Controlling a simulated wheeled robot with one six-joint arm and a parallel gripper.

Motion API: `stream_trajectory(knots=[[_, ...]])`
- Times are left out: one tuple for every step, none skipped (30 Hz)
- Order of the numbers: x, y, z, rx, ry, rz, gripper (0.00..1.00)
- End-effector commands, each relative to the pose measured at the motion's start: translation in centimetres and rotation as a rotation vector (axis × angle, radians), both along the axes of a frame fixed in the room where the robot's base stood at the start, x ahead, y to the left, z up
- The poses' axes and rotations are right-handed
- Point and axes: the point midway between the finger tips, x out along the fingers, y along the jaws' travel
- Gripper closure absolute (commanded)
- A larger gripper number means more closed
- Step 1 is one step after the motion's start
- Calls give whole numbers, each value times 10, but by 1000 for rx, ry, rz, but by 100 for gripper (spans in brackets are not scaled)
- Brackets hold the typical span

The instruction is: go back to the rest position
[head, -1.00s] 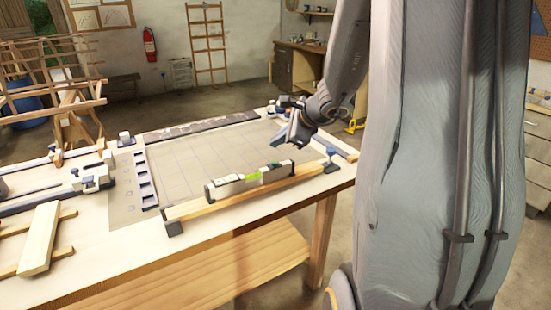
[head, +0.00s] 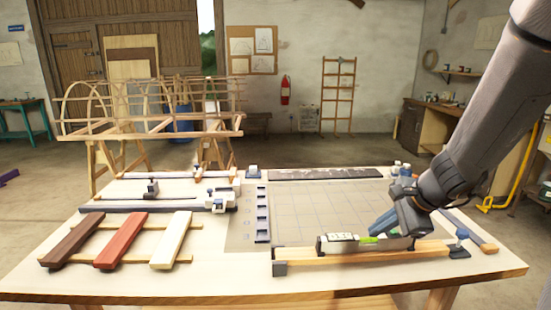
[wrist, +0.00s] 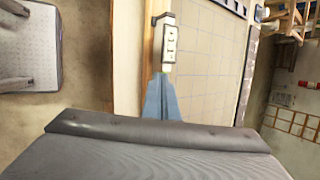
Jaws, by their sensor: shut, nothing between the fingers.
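My gripper (head: 376,228) is shut and empty, with its blue-grey fingers together. In the head view it shows in front of the grid board, at the right part of a spirit level (head: 342,239). The level has a green vial and sits on a long wooden lath (head: 350,255) along the board's near edge. In the wrist view the fingers (wrist: 161,82) point toward the level (wrist: 170,45) and cover part of it. Whether they touch it I cannot tell. My arm comes in from the right.
The workbench (head: 130,287) carries the grid board (head: 310,212). Dark, red and pale laths (head: 118,240) lie on supports at the left, with clamps (head: 220,200) behind them. A blue clamp (head: 461,236) stands near the lath's right end. A ribbed wooden frame (head: 150,110) stands behind the bench.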

Motion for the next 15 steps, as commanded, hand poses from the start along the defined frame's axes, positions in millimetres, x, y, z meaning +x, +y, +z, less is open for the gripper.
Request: stream_trajectory(knots=[[-17,22,-6,-64,21,134,100],[-27,31,-11,-103,33,214,100],[-41,42,-15,-155,47,318,100],[-51,49,-19,-193,57,398,100],[-61,56,-23,-233,66,479,100],[-75,63,-27,-285,76,587,100],[-84,68,-30,-323,82,667,100],[-94,72,-32,-361,87,748,100],[-105,76,-35,-410,92,851,100],[-114,79,-37,-447,95,927,100],[-121,80,-39,-482,97,1000,100],[-129,82,-41,-525,98,1089,100],[-135,83,-42,-554,99,1151,100],[-140,84,-43,-581,99,1209,100],[-145,84,-44,-613,98,1277,100]])
